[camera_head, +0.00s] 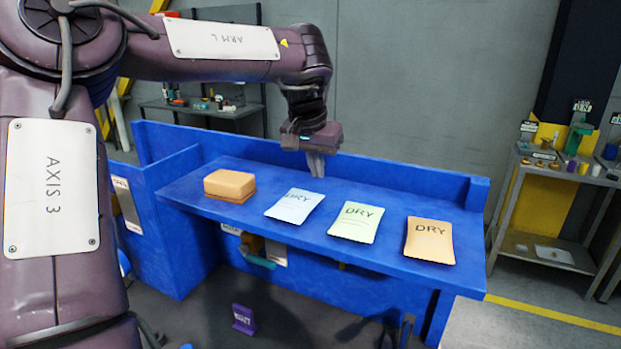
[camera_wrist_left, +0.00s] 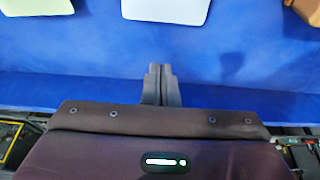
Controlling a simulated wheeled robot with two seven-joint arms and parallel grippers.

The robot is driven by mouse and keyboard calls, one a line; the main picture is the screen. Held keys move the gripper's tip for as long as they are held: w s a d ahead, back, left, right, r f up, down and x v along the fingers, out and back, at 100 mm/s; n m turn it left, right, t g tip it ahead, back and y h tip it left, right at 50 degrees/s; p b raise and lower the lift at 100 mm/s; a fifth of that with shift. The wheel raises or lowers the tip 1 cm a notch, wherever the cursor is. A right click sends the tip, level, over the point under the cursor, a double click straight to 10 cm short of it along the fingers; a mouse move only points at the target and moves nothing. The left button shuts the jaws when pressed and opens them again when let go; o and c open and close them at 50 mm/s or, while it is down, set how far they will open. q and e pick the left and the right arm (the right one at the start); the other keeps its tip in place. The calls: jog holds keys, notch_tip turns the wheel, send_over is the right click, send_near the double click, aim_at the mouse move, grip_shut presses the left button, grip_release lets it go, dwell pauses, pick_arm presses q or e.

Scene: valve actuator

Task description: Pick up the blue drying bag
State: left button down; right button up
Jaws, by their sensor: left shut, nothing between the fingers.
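The pale blue drying bag (camera_head: 294,205) marked DRY lies flat on the blue bench shelf (camera_head: 190,196), left of two other bags. My left gripper (camera_head: 317,174) points down above the back of the shelf, behind the pale blue bag. Its fingers are shut and empty, apart from the bag. In the left wrist view the closed fingertips (camera_wrist_left: 160,68) are over bare blue surface, and the pale bag (camera_wrist_left: 166,10) is cut off by the top edge. My right gripper is not in view.
A pale green bag (camera_head: 356,222) and an orange bag (camera_head: 430,240) lie to the right on the shelf. A tan block (camera_head: 230,184) sits at its left. A raised blue wall (camera_head: 400,173) runs along the back. Shelves with small items (camera_head: 560,170) stand at right.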

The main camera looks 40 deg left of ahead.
pick_arm(q)
jog(key=shift+x, duration=1)
jog(key=s+p, duration=0.1)
jog(key=s, duration=0.1)
jog(key=s+d+p, duration=0.1)
jog(key=s, duration=0.1)
jog(key=shift+d+r, duration=0.1)
jog(key=shift+r, duration=0.1)
jog(key=shift+w+f, duration=0.2)
jog(key=shift+s, duration=0.1)
